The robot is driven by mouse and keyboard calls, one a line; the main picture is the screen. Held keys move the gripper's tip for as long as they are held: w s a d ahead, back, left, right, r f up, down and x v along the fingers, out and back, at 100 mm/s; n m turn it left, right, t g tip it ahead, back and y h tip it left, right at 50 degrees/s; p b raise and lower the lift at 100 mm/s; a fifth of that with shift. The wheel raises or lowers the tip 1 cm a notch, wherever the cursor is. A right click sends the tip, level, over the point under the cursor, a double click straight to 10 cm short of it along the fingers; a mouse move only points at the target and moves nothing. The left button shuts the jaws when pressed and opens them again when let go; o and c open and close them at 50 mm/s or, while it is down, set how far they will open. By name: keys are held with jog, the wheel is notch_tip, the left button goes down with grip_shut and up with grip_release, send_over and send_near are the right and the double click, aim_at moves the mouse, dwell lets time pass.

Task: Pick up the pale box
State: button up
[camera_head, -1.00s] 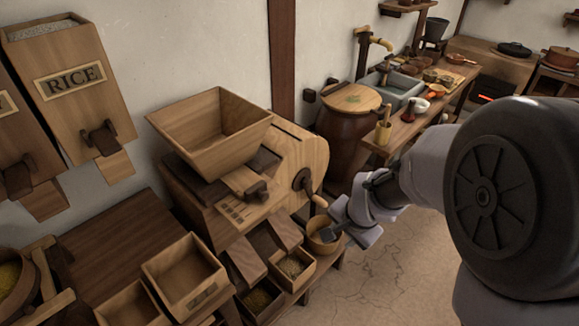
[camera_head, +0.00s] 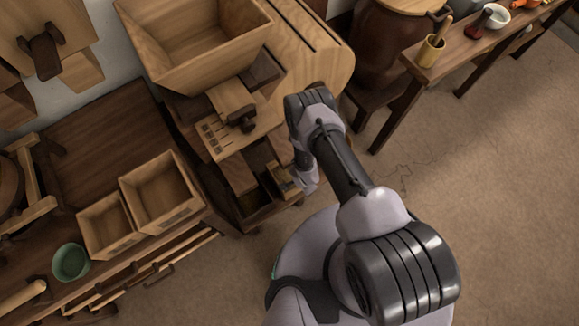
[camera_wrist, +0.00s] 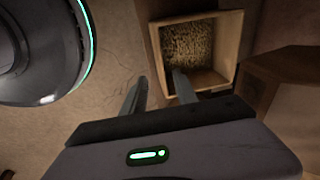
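A pale wooden box with grain in it (camera_wrist: 231,30) fills the upper middle of the wrist view. In the head view a small pale box (camera_head: 284,181) sits low at the front of the mill, partly hidden by my arm. My gripper (camera_wrist: 158,90) is open. In the wrist view its right finger overlaps the box's near wall and the left finger is outside, left of the box. I cannot tell whether either finger touches it. In the head view the gripper (camera_head: 307,180) is close to the right of the small box.
Two more empty pale boxes (camera_head: 185,211) stand side by side on the dark left bench, near a green cup (camera_head: 71,262). The mill with its wooden hopper (camera_head: 196,75) rises behind the gripper. A side table (camera_head: 405,105) stands at upper right. Bare floor (camera_head: 490,190) is clear on the right.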

jog(key=f+b, duration=0.1)
jog(key=f, duration=0.1)
jog(key=w+f+b, duration=0.1)
jog(key=f, duration=0.1)
jog(key=f+b, duration=0.1)
jog(key=f, duration=0.1)
jog(key=shift+w+f, duration=0.25)
jog(key=shift+c, duration=0.4)
